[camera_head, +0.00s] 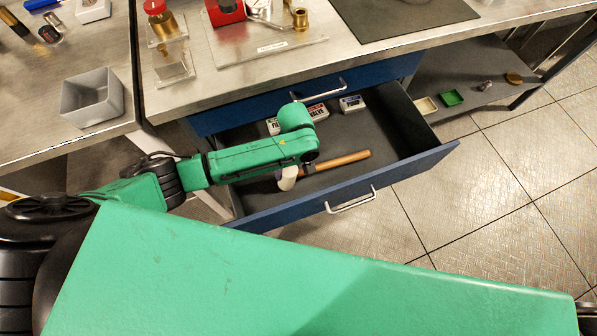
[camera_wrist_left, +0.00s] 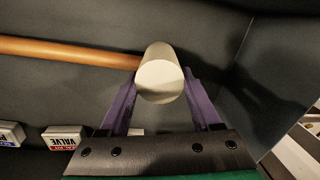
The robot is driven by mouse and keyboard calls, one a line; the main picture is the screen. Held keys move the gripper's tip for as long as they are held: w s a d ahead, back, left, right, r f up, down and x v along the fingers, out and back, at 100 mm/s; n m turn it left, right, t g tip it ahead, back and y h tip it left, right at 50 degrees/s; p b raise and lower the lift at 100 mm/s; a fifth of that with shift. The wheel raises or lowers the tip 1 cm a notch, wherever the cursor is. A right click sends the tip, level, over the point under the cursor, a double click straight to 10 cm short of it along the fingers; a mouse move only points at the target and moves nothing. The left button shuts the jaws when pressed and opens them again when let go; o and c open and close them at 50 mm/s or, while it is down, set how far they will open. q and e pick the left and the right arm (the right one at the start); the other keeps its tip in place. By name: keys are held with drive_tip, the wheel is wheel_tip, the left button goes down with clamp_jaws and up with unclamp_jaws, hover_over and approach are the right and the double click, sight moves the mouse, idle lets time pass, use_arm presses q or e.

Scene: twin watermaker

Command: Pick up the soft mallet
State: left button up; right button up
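The soft mallet lies in the open blue drawer (camera_head: 428,164). Its wooden handle (camera_head: 343,161) points right in the head view, and its pale head (camera_head: 287,180) is partly behind my left arm. In the left wrist view the cylindrical whitish head (camera_wrist_left: 160,80) is between the purple fingers of my left gripper (camera_wrist_left: 160,92), with the handle (camera_wrist_left: 70,52) running left. The fingers flank the head with no clear gap on either side. I cannot tell whether they press on it. In the head view my arm hides most of this gripper. My right gripper is not in view.
Small labelled boxes (camera_head: 352,103) lie along the drawer's back, also showing in the left wrist view (camera_wrist_left: 66,136). The drawer front has a handle (camera_head: 350,203). The workbench (camera_head: 290,62) stands above, with a grey bin (camera_head: 92,98) on the left bench. Drawer floor right of the mallet is clear.

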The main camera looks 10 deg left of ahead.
use_arm(q)
drive_tip(key=shift+r, duration=0.1)
clamp_jaws()
wheel_tip(320, 180, up, 20)
drive_tip(key=p, duration=0.6)
drive_tip(key=shift+c, duration=1.3)
unclamp_jaws()
clamp_jaws()
